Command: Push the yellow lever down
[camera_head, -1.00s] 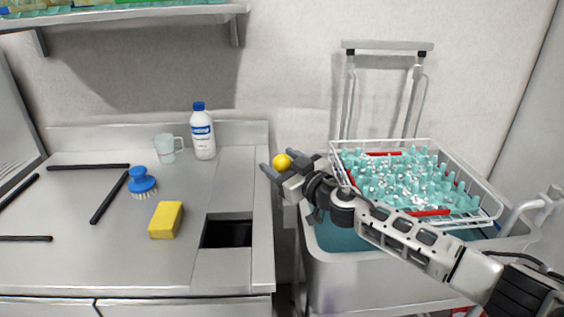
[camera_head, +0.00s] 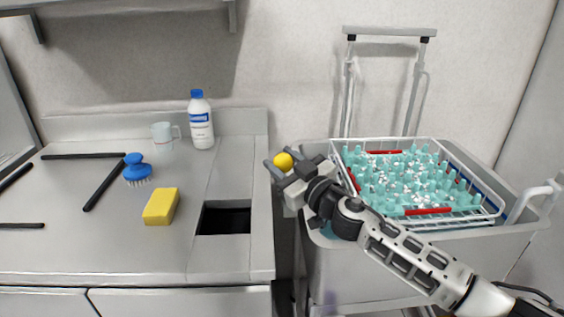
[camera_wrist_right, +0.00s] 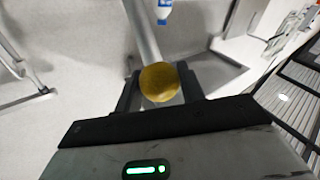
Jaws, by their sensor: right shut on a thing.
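The yellow lever's round knob (camera_head: 283,161) shows at the tips of my right gripper (camera_head: 280,166) in the head view, beside the counter's right edge. In the right wrist view the yellow knob (camera_wrist_right: 159,82) sits between the two dark fingers of my right gripper (camera_wrist_right: 160,90), which is shut on it. A grey lever rod (camera_wrist_right: 141,32) runs from the knob toward the top of that view. The rod is hidden behind the gripper in the head view. My left gripper is not in view.
A grey basin (camera_head: 400,260) with a white wire rack (camera_head: 455,222) of teal pegs stands right of my right gripper. The counter (camera_head: 100,235) at left holds a yellow sponge (camera_head: 161,206), blue brush (camera_head: 137,170), mug (camera_head: 162,136) and white bottle (camera_head: 201,122). A square opening (camera_head: 225,220) is in it.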

